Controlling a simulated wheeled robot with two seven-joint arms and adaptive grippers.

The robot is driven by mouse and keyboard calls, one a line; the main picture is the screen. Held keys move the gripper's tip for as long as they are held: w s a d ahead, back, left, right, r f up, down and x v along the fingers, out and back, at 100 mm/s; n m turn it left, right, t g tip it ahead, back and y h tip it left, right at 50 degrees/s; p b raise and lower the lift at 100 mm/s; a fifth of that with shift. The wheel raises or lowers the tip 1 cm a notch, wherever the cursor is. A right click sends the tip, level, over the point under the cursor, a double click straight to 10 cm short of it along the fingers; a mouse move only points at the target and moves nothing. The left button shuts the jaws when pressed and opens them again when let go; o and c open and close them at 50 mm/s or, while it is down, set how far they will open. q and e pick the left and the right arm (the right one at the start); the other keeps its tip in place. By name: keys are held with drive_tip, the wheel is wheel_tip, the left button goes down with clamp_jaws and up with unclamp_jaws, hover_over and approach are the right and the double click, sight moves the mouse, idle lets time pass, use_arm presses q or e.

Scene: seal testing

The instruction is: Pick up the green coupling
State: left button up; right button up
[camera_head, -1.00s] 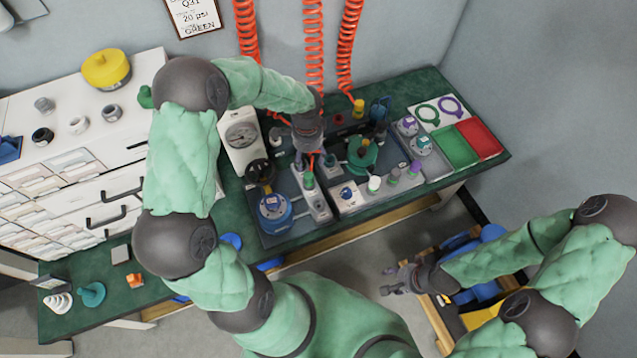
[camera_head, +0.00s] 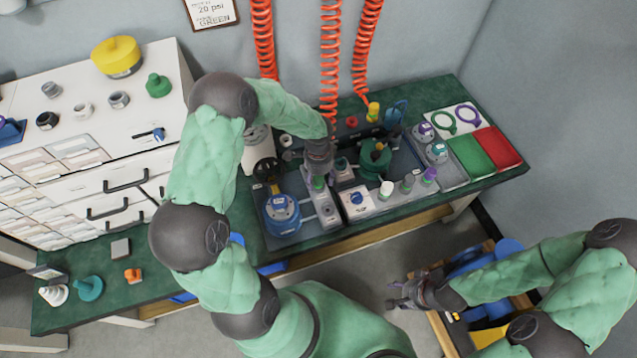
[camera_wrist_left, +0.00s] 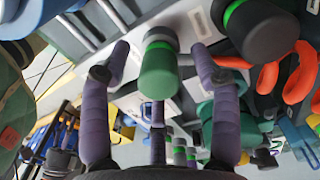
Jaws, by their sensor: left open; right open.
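The green coupling (camera_head: 318,183) stands upright in a light grey block on the bench, just below my left gripper (camera_head: 318,174) in the head view. In the left wrist view the green coupling (camera_wrist_left: 158,72) sits between the spread fingers of my left gripper (camera_wrist_left: 158,60). The visible fingers are apart from its sides, and the gripper is open. The far end of the coupling is partly hidden in the wrist view. My right gripper (camera_head: 393,297) is open and empty, away from the bench at the lower right.
A blue round device (camera_head: 282,213) stands left of the block. A green fixture (camera_head: 375,158) and white, grey and purple-topped fittings (camera_head: 430,175) stand to the right. Green (camera_head: 466,152) and red (camera_head: 497,147) trays lie at the right end. Orange coiled hoses (camera_head: 330,80) hang behind.

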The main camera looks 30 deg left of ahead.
use_arm(q)
clamp_jaws()
drive_tip(key=shift+r, duration=0.15)
